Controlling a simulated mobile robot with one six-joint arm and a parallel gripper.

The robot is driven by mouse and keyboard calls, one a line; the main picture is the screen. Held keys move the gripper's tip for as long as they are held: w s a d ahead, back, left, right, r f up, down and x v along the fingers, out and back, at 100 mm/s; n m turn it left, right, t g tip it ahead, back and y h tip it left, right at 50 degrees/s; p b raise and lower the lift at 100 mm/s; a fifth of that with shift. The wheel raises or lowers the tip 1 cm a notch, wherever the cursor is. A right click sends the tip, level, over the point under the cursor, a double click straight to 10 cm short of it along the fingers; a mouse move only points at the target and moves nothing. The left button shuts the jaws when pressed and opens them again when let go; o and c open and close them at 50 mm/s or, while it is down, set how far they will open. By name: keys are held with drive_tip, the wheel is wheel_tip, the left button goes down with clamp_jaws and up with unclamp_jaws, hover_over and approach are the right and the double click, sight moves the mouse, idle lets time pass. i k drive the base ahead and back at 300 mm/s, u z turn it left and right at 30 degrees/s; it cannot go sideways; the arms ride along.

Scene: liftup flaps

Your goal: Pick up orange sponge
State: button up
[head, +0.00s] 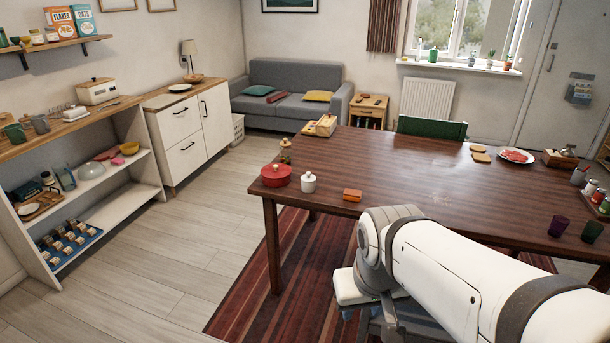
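The orange sponge (352,195) is a small orange block lying flat on the dark wooden table (420,185), near its front left edge. It stands apart from the white lidded jar to its left, and its top and front show clear. My white arm comes in from the lower right and bends just in front of the table edge, below and right of the sponge. I cannot make out my gripper's fingers; the far end of my arm is hidden behind its own links.
A white jar (308,182) and a red lidded pot (276,175) stand left of the sponge. A plate (516,156), bread slices (480,157) and purple cups (558,226) are farther right. The table around the sponge's right and back is clear. Shelves (95,195) line the left wall.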

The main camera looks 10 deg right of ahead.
sight(349, 194)
drive_tip(key=u, duration=1.2)
drive_tip(key=i, duration=2.3)
drive_tip(key=z, duration=2.7)
drive_tip(key=i, duration=1)
drive_tip(key=z, duration=0.05)
